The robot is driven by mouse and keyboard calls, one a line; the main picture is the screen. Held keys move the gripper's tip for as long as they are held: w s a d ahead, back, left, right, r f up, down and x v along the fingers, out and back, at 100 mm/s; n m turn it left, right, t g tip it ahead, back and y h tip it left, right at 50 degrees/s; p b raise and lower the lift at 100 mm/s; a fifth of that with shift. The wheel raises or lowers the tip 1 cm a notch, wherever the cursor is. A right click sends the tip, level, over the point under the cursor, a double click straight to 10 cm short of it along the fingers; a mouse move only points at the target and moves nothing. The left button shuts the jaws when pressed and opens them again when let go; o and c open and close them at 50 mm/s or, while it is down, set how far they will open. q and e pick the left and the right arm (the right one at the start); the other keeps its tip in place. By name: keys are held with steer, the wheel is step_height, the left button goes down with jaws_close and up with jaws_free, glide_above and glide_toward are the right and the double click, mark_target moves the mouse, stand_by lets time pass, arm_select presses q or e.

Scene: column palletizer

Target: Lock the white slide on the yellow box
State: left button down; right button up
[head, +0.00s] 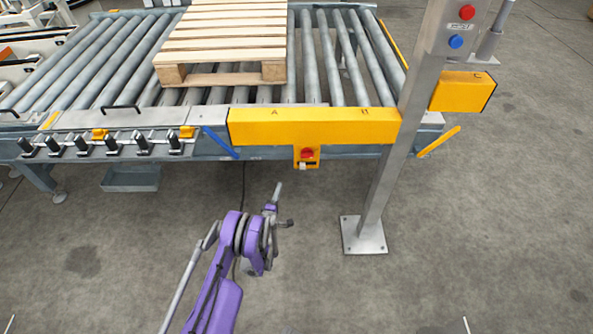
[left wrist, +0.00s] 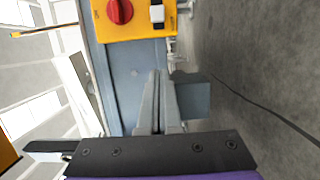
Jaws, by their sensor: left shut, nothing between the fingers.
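The small yellow box (head: 306,157) hangs under the long yellow beam on the conveyor's front side. It carries a red rotary knob (head: 307,153) and a white slide (head: 302,166) below it. In the left wrist view the yellow box (left wrist: 143,31) is at the top, with the red knob (left wrist: 120,11) left and the white slide (left wrist: 157,14) right. My left gripper (head: 279,187) is shut and empty, in front of and below the box, apart from it. Its closed fingers (left wrist: 158,75) point toward the box in the left wrist view. My right gripper is not in view.
The roller conveyor (head: 340,70) carries a wooden pallet (head: 225,45). A grey post (head: 385,165) with red and blue buttons stands to the right of the box. The floor in front is clear.

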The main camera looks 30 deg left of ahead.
mark_target(303, 166)
arm_select(q)
steer(key=w+b, duration=0.1)
steer(key=w, duration=0.5)
steer(key=w+b, duration=0.1)
steer(key=w, duration=0.4)
steer(key=shift+w+d+b, duration=0.2)
steer(key=shift+w+b, duration=0.15)
steer(key=shift+b, duration=0.05)
